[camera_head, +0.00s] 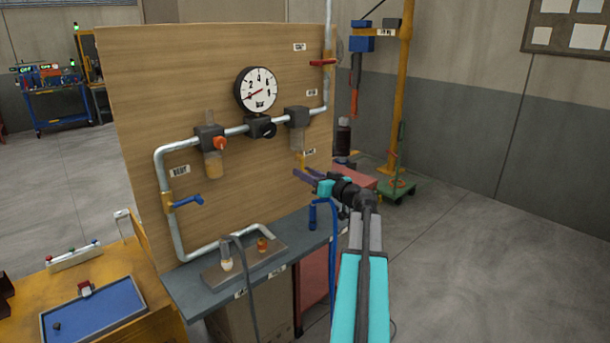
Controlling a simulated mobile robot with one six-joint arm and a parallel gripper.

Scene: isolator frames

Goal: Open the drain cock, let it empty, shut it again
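A clear bowl (297,140) with a dark cap hangs from the pipe on the right of the wooden board. A small yellow fitting (301,160) shows below it, possibly the drain cock; its handle position is too small to tell. My gripper (300,170), with purple fingers, is just below and beside this fitting. The fingers look apart, with nothing visible between them. I cannot tell whether they touch the fitting. A second bowl (213,165) holds amber liquid, with an orange knob (220,143) beside its dark cap. A blue-handled valve (187,202) sits on the left pipe.
The board (130,110) carries a round gauge (257,90) and a red lever (322,62) at upper right. A grey shelf (190,285) below holds small fittings and a hose. A yellow post (392,110) stands behind right. Open floor lies at right.

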